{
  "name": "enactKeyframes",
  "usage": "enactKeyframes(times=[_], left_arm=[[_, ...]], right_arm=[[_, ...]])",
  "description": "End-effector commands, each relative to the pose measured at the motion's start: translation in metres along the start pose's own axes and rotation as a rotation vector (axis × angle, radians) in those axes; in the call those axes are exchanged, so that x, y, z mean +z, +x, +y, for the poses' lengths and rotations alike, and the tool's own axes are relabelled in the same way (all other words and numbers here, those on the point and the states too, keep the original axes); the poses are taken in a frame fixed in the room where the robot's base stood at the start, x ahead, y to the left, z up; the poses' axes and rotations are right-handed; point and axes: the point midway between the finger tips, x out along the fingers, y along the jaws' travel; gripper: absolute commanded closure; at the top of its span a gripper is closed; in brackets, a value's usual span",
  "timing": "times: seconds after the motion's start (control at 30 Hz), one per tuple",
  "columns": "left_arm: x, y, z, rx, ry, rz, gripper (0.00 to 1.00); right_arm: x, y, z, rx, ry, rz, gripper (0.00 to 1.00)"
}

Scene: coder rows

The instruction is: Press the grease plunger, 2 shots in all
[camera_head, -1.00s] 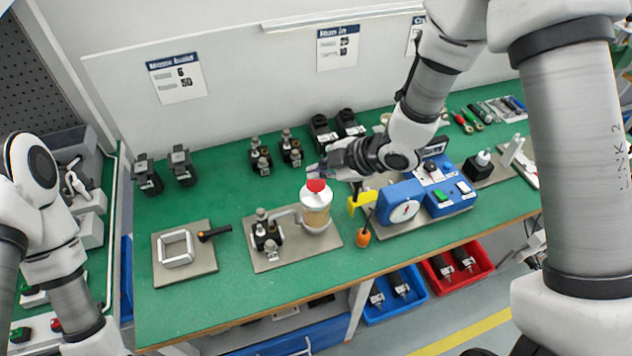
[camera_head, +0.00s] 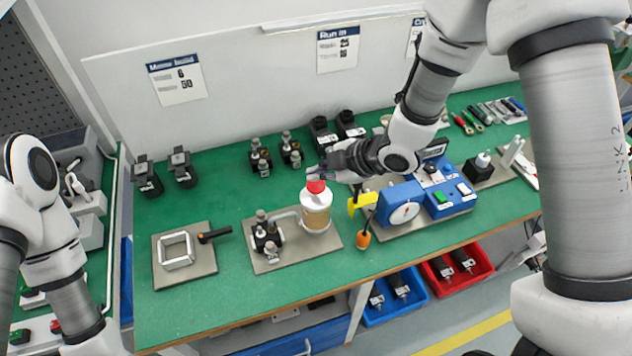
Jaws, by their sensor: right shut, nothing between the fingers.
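A blue gauge unit (camera_head: 430,208) with a yellow handle (camera_head: 361,203) stands just right of the pot. A plate with a square metal frame (camera_head: 176,250) lies to the left. Several black fittings (camera_head: 183,168) stand behind. The bench's front left is clear.

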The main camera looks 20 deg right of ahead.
Motion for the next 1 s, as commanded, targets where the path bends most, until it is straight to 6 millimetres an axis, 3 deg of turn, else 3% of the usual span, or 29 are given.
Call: enactKeyframes(times=[1.0], left_arm=[[0.000, 0.011, 0.000, 0.000, 0.000, 0.000, 1.00]], right_arm=[[0.007, 0.009, -0.007, 0.000, 0.000, 0.000, 1.00]])
